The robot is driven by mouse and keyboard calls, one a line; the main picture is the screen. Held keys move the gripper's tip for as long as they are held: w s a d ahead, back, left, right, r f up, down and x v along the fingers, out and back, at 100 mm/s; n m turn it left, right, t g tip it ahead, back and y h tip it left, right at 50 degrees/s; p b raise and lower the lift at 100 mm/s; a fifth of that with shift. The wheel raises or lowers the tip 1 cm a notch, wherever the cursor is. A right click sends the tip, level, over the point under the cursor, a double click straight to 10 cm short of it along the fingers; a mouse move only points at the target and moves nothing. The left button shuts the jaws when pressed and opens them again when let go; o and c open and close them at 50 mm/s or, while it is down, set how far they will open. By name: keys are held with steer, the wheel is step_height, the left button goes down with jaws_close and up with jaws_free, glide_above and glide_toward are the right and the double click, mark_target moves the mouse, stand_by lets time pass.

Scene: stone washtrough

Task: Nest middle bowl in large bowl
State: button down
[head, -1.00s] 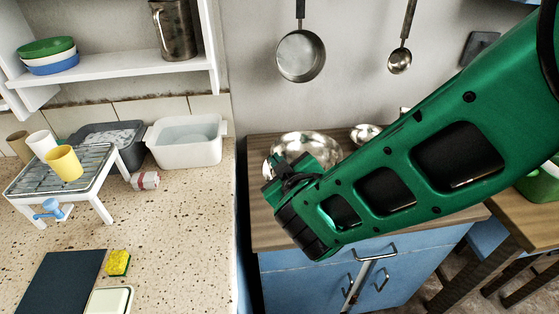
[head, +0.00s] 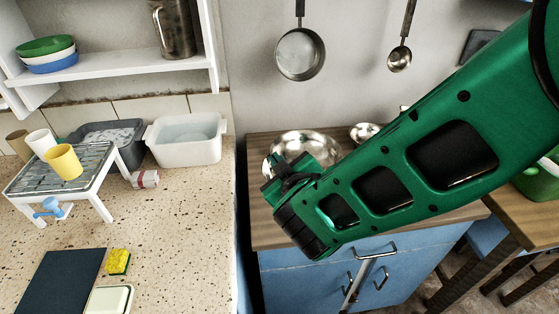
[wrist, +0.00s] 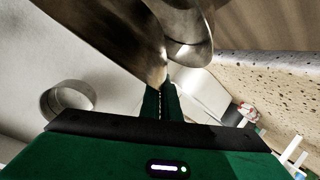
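A shiny metal bowl, which I take for the large bowl (head: 312,141), stands on the wooden top of the blue cabinet, partly covered by my gripper (head: 282,180). In the wrist view my gripper (wrist: 162,98) has its fingers close together at the rim of a metal bowl, which I take for the middle bowl (wrist: 105,32). Another curved metal surface (wrist: 187,28) lies just beside it. How far one bowl sits inside the other is hidden.
A small metal bowl (head: 365,132) stands to the right on the wooden top (head: 395,205). A pan (head: 300,54) and a ladle (head: 400,58) hang on the wall above. A white basin (head: 185,142) stands on the speckled counter at left.

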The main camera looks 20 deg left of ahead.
steer(key=shift+f, duration=1.5)
steer(key=shift+f, duration=0.25)
steer(key=shift+f, duration=0.3)
steer(key=shift+f, duration=0.35)
steer(key=shift+f, duration=0.2)
stand_by(0.3)
steer(key=c, duration=1.5)
jaws_free()
